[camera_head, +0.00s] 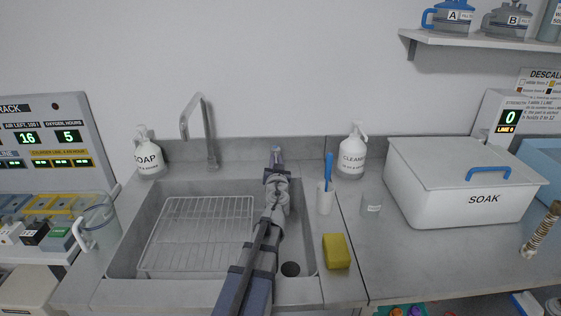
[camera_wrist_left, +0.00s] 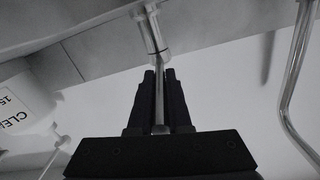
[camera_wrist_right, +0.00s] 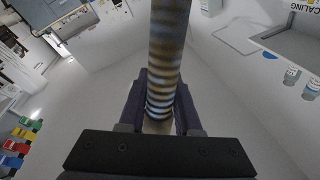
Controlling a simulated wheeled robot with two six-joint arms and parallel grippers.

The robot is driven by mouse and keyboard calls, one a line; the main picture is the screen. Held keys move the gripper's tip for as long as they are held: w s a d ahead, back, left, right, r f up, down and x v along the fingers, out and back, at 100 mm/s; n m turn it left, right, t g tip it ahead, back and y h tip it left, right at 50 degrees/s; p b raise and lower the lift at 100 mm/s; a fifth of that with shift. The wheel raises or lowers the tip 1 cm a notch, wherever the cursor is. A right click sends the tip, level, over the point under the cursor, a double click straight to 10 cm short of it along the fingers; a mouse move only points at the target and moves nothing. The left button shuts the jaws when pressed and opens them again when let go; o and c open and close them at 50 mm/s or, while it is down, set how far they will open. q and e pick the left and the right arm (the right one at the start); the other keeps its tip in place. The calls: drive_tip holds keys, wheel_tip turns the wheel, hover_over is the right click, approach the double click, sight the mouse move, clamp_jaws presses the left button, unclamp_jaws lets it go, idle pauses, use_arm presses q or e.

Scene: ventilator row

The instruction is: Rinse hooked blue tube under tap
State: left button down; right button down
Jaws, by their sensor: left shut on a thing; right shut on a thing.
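The tap (camera_head: 207,130) stands at the back of the sink (camera_head: 130,240), its spout bent forward over the wire rack. No water stream shows. My left gripper (camera_head: 276,165) is at the sink's back edge, right of the tap. In the left wrist view it (camera_wrist_left: 160,85) is shut on a thin metal rod (camera_wrist_left: 158,115) that looks like the tap lever. My right gripper (camera_wrist_right: 160,112) is shut on a ribbed tube (camera_wrist_right: 166,55) with brownish bands and a bluish sheen. A similar banded tube (camera_head: 541,230) shows at the head view's right edge; whether it is the same one I cannot tell.
A wire rack (camera_head: 200,220) lies in the sink. Soap (camera_head: 148,158) and cleaner (camera_head: 352,153) bottles, a brush cup (camera_head: 325,200), a yellow sponge (camera_head: 336,251) and a small glass (camera_head: 371,205) surround it. A white SOAK box (camera_head: 440,200) stands on the right counter.

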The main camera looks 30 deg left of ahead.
use_arm(q)
drive_tip(key=n+g+y, duration=0.1)
drive_tip(key=w+d+n+g+y, duration=0.1)
drive_tip(key=shift+d+y, duration=0.1)
drive_tip(key=shift+y, duration=0.3)
drive_tip(key=c, duration=0.8)
unclamp_jaws()
drive_tip(key=shift+c, duration=0.2)
drive_tip(key=v, duration=1.2)
drive_tip(key=shift+r, duration=0.1)
